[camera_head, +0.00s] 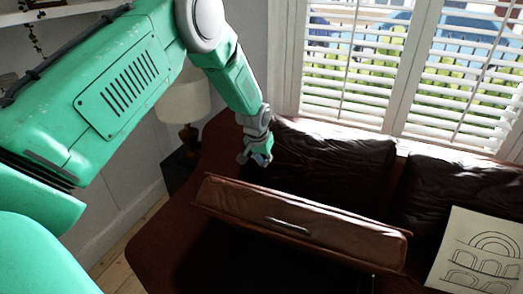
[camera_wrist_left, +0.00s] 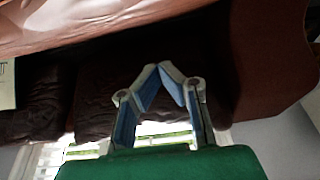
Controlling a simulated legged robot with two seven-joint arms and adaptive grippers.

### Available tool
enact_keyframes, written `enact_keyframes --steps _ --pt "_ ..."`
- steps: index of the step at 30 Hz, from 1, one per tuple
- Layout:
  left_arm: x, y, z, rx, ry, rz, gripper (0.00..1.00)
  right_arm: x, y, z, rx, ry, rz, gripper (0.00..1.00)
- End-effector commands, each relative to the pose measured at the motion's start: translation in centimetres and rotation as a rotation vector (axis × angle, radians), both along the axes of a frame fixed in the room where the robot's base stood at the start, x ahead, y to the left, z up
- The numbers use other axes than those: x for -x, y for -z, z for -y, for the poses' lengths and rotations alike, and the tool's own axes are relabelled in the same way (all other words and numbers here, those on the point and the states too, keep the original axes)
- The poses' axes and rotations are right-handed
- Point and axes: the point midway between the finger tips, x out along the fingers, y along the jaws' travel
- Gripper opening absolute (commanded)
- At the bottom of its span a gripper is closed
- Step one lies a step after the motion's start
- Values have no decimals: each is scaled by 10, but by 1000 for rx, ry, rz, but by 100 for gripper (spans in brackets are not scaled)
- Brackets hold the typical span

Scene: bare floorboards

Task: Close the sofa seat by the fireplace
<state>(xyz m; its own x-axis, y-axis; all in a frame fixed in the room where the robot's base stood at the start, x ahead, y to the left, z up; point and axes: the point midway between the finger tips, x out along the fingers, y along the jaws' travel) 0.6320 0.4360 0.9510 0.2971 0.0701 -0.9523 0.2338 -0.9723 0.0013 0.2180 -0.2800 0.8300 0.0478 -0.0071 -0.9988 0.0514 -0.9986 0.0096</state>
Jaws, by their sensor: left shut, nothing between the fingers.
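The sofa (camera_head: 160,240) is dark brown leather and stands under the window. Its seat (camera_head: 330,231) is tilted up, with a handle bar on its front face and a dark hollow (camera_head: 260,262) below it. My left gripper (camera_head: 258,160) is shut and empty, above the seat's back left corner, by the back cushion (camera_head: 325,160). In the left wrist view, which looks upside down, the fingertips (camera_wrist_left: 162,68) meet in front of the dark cushions, and the raised seat (camera_wrist_left: 80,25) fills the upper left. No fireplace shows. My right gripper is not in view.
A lamp (camera_head: 184,103) stands on a dark side table (camera_head: 178,168) left of the sofa. A window with white shutters (camera_head: 365,70) is behind. A sheet with arch drawings (camera_head: 480,255) lies at the right. Bare floorboards (camera_head: 118,255) show at the lower left.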

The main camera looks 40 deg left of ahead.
Motion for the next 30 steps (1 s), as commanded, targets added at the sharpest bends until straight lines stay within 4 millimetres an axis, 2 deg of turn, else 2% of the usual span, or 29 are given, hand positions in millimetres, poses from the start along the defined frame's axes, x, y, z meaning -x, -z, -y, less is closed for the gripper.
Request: enact_keyframes --steps 1,4,9,25,30 --pt "-2 10 -1 0 0 -2 0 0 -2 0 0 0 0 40" --pt "14 15 4 0 2 -3 0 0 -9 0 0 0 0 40" --pt "28 24 7 -1 1 0 0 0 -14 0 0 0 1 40" --pt "33 30 8 -1 0 4 0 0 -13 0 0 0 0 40" --pt "44 40 10 -6 0 26 0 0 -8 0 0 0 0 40"
